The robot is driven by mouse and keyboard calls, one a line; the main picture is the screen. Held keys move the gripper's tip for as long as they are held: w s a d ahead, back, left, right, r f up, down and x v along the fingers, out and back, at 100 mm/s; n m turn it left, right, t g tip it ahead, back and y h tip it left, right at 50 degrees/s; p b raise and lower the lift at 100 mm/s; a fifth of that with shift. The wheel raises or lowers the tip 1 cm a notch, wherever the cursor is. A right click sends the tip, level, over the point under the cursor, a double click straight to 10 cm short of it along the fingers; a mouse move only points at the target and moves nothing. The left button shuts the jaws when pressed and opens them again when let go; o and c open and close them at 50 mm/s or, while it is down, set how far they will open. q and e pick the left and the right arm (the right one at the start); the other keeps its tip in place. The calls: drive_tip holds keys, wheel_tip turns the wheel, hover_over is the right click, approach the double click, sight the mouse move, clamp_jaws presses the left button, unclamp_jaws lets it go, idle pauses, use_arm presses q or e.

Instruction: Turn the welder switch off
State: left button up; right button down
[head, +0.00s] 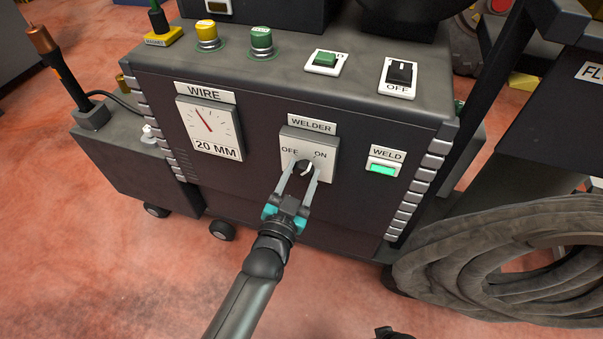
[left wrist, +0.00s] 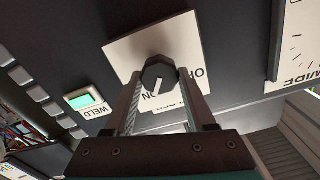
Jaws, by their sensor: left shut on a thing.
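The welder switch is a black round knob (left wrist: 159,74) on a white plate (head: 320,146) marked OFF at left and ON at right, under a WELDER label. In the left wrist view, the white mark on the knob points toward the word ON. My left gripper (head: 304,168) reaches up to the knob from below and is shut on it, one finger on each side. The left wrist view also shows both fingers (left wrist: 160,92) against the knob. The fingers partly cover the knob in the head view.
A green WELD light (head: 382,169) glows right of the switch. A WIRE gauge (head: 209,129) reading 20 MM is at left. Green and black switches (head: 398,75) sit on the top. A thick coiled hose (head: 500,255) lies at right. Red floor is clear in front.

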use_arm(q)
clamp_jaws()
